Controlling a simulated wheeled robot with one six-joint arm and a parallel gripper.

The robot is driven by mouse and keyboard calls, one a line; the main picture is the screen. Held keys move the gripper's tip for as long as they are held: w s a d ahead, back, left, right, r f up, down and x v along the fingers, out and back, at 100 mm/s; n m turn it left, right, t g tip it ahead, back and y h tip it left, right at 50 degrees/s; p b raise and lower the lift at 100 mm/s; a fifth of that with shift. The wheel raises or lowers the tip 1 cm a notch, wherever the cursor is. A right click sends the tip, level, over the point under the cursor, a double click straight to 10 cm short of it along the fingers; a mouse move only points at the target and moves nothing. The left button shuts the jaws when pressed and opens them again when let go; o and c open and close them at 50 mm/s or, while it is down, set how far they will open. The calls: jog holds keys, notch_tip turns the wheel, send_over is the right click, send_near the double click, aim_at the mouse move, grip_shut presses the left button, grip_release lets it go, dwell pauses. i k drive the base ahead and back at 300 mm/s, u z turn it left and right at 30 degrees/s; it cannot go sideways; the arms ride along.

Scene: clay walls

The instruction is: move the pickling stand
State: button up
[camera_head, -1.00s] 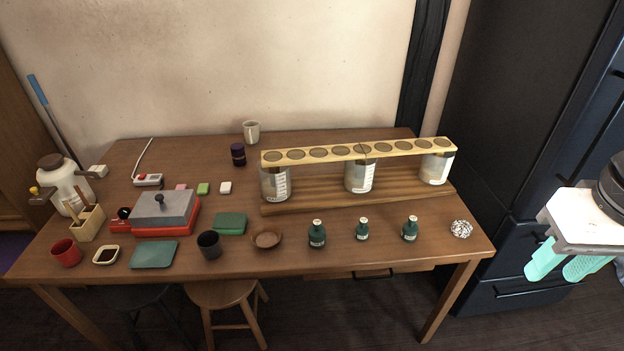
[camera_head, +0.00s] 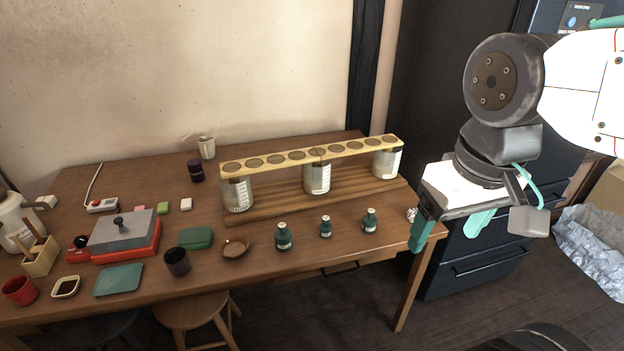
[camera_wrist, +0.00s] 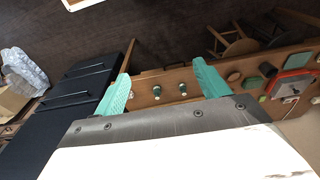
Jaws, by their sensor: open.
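The pickling stand (camera_head: 288,158) is a long wooden rack on the right half of the table. It has a pale top bar with a row of round holes above a brown base board (camera_head: 275,205). Three white labelled jars stand under the bar, such as the left jar (camera_head: 238,196), the middle jar (camera_head: 316,178) and the right jar (camera_head: 387,163). My gripper (camera_head: 450,228) is open and empty at the table's right end, apart from the stand and nearer the camera. In the wrist view its turquoise fingers (camera_wrist: 163,82) frame the table edge; the stand is not clearly visible there.
A patterned ball (camera_head: 411,214) lies by my gripper. A grey block on a red tray (camera_head: 128,250) is at left. A dark cabinet (camera_head: 470,262) stands right of the table.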

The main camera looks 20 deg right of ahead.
aim_at(318, 185)
jog(key=z, duration=0.05)
jog(key=i, duration=1)
jog(key=u, duration=0.05)
